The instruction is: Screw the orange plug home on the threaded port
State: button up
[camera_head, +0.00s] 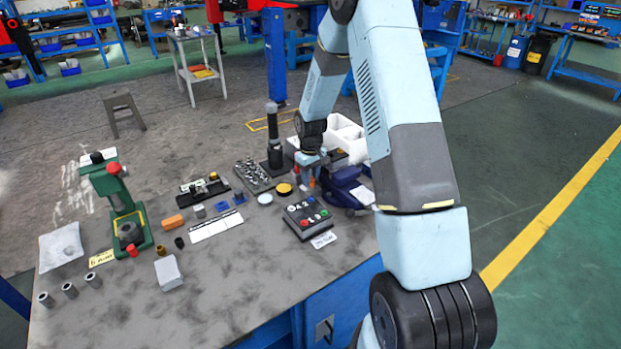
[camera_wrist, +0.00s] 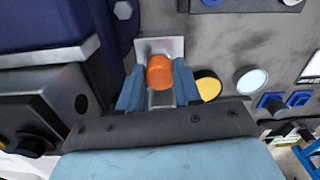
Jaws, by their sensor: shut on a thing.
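The orange plug (camera_wrist: 160,73) is between the two blue fingers of my gripper (camera_wrist: 159,80) in the wrist view. My gripper is shut on it. Behind the plug is a pale grey metal block (camera_wrist: 153,46), seemingly the part with the port. The threads are hidden, and I cannot tell how far the plug is in. In the head view my gripper (camera_head: 312,168) points down at the back right of the bench, with a small bit of the orange plug (camera_head: 312,182) showing beneath it, beside a dark blue vise (camera_head: 345,190).
A button box (camera_head: 307,215) stands in front of my gripper. A yellow-topped disc (camera_head: 284,189), a white-topped disc (camera_head: 265,198) and a socket tray (camera_head: 258,176) lie to its left. A dark post (camera_head: 273,135) stands behind them. The front middle of the bench is clear.

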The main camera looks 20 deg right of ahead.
grip_shut()
jog(key=m, duration=0.5)
jog(key=shift+m, duration=0.5)
jog(key=m, duration=0.4)
jog(key=m, duration=0.5)
jog(key=shift+m, duration=0.3)
jog(key=shift+f, duration=0.1)
